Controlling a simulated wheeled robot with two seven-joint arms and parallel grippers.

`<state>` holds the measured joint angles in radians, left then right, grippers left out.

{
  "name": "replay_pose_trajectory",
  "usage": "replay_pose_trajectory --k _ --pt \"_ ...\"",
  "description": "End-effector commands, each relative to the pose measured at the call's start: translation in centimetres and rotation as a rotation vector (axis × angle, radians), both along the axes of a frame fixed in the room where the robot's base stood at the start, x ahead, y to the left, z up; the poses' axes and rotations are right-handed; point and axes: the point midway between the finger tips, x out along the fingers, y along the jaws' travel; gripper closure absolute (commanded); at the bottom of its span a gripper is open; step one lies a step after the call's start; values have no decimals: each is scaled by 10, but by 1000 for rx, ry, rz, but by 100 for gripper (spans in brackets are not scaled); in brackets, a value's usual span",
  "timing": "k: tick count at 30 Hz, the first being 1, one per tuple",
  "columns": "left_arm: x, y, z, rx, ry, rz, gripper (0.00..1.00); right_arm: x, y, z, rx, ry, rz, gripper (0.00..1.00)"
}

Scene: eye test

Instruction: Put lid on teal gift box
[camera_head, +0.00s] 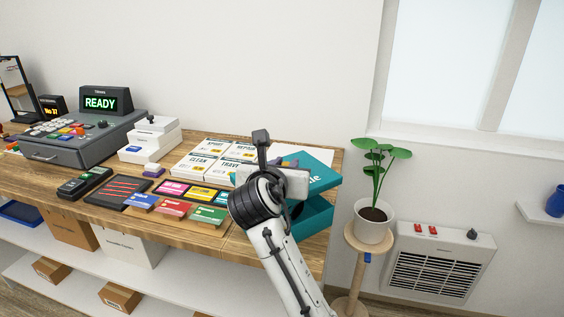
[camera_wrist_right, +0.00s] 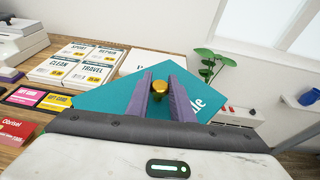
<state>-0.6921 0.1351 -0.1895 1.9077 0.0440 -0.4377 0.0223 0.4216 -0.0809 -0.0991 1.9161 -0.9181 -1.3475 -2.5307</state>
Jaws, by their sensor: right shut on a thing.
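The teal lid (camera_head: 322,173) with white lettering is at the right end of the wooden table, above the teal gift box (camera_head: 317,218). It also shows in the right wrist view (camera_wrist_right: 118,98), with a gold knob (camera_wrist_right: 160,86) on top. My right gripper (camera_wrist_right: 160,92) has its purple fingers shut on this knob. The lid looks turned relative to the box; whether they touch is not clear. The box is partly hidden by my right arm and the lid, and it does not show in the right wrist view. My left gripper is not in view.
Several white price cards (camera_head: 203,165) and coloured gift cards (camera_head: 172,207) lie left of the box. A cash register (camera_head: 75,140) stands further left. A potted plant (camera_head: 372,222) on a stand is just past the table's right edge.

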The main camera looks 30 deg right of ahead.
Motion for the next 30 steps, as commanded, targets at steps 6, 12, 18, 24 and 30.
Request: replay_pose_trajectory --k 6,12,18,24,30 --pt "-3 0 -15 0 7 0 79 0 0 -19 0 1 0 100" --pt "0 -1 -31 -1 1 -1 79 0 0 -31 1 -1 1 100" --pt "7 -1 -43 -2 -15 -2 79 0 0 -42 0 0 0 100" --pt "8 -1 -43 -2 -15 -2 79 0 0 -49 -1 3 0 100" --pt "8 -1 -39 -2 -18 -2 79 0 0 -57 0 0 0 100"
